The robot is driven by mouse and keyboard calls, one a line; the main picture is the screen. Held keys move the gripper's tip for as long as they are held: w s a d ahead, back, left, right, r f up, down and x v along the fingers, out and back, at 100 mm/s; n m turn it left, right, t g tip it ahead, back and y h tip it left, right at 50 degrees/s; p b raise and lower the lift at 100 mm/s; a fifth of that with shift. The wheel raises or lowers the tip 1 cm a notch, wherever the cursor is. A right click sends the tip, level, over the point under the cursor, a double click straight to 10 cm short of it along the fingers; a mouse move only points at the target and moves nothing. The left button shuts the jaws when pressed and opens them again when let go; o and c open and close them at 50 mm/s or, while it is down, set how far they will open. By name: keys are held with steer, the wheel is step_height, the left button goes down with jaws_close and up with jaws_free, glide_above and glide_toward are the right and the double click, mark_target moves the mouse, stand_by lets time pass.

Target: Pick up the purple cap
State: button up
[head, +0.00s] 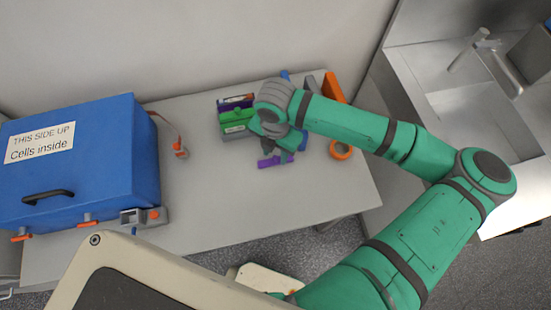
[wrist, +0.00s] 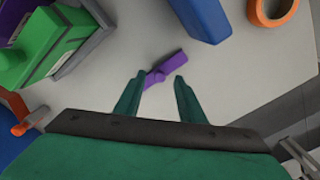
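The purple cap (wrist: 165,69) lies on the light grey table in the wrist view, just beyond my fingertips. It looks like a small bar with a raised cross piece. In the head view the purple cap (head: 268,162) shows beside my gripper (head: 283,158), partly covered by it. In the wrist view my gripper (wrist: 158,80) is open, with its two green fingers apart and the cap's near end close to the gap between them. I cannot tell the height of the fingertips above the table.
A green and purple device (head: 236,117) stands left of my gripper. A blue block (wrist: 202,15) and an orange ring (head: 341,150) lie to the right. A large blue box (head: 120,150) fills the table's left side. The table's front middle (head: 260,205) is clear.

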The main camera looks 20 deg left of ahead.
steer(key=shift+f, duration=0.85)
steer(key=shift+c, duration=0.2)
jaws_close()
steer(key=shift+r, duration=0.1)
